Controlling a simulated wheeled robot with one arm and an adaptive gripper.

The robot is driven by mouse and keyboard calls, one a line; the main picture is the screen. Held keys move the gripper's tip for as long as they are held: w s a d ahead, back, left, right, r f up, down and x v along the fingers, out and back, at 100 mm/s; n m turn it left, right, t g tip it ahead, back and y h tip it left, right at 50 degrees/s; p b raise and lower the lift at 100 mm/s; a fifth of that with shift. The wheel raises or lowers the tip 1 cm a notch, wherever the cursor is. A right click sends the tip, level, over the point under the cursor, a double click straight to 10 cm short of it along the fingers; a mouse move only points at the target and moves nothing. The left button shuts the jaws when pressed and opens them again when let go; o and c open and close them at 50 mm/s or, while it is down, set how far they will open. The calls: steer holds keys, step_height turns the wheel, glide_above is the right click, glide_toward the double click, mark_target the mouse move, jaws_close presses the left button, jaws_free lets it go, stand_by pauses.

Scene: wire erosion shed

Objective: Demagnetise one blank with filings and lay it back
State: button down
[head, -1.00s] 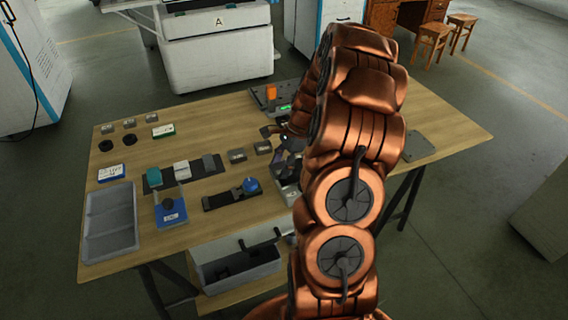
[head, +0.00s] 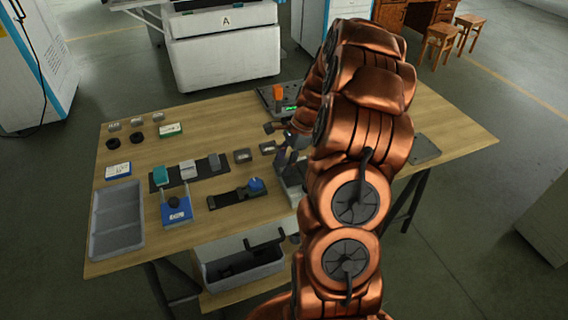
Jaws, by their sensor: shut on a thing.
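My gripper (head: 289,143) is over the back right half of the wooden table, mostly hidden behind my own copper arm. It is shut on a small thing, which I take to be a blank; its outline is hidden. Two grey blanks in dark surrounds, a left one (head: 242,156) and a right one (head: 267,147), lie just left of my gripper. Several small grey blocks (head: 136,122) stand in a row at the back left. A dark device (head: 265,95) with an orange part and a green light is behind my gripper. I cannot make out any filings.
A grey sectioned tray (head: 103,244) lies at the table's left edge. A dark mat (head: 203,165) bears several blocks. A blue stand (head: 175,212) and a black strip with a blue knob (head: 256,185) lie in front. A dark plate (head: 425,150) lies right of my arm.

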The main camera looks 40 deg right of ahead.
mark_target(284, 164)
steer(key=shift+r+p, duration=1.05)
steer(key=shift+r, duration=1.8)
